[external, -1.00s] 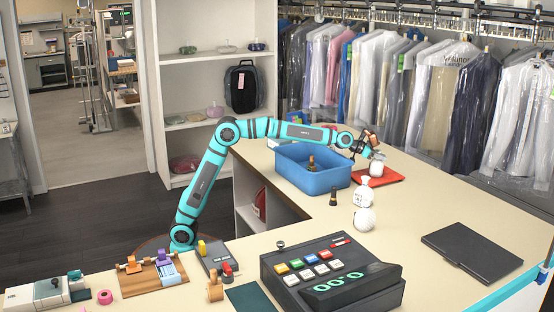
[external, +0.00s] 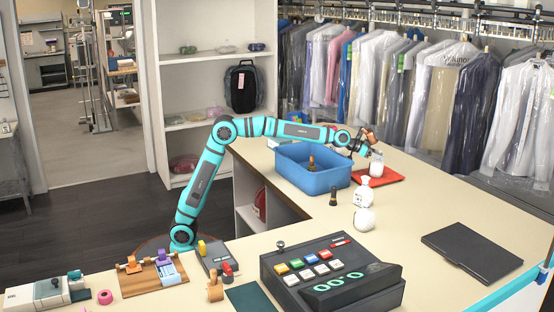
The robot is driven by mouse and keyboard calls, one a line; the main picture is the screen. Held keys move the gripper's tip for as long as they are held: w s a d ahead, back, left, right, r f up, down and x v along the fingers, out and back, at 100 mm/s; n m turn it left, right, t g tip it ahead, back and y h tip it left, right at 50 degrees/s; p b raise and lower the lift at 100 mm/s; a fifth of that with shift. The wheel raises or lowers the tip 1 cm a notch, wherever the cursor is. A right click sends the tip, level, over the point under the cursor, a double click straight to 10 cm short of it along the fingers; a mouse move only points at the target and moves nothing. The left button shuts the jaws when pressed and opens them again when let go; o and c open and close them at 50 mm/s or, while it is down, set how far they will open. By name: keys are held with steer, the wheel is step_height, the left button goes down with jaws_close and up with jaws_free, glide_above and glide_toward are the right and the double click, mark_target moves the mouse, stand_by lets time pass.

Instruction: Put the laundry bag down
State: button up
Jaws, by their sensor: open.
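A small white laundry bag (external: 376,169) stands upright on the red tray (external: 392,178), right of the blue bin. My gripper (external: 374,153) is open just above and to the left of this bag, close to its top. At this size I cannot tell whether a fingertip still touches it. Two more white bags, one with a tied neck (external: 365,194) and a rounder one (external: 364,219), stand on the counter in front of the tray.
The blue bin (external: 312,181) stands left of the tray with a brown-topped item inside. A dark upright cylinder (external: 333,196) stands in front of it. A register (external: 330,275) and a black flat case (external: 472,252) lie nearer. Covered garments hang behind. The counter right of the bags is clear.

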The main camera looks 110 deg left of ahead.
mark_target(372, 161)
steer(key=v, duration=0.3)
steer(key=shift+s, duration=0.1)
steer(key=shift+s+d+r, duration=0.1)
steer(key=shift+s+r, duration=0.15)
steer(key=shift+r, duration=0.1)
step_height(372, 161, up, 7)
steer(key=shift+f, duration=0.25)
steer(key=shift+w, duration=0.1)
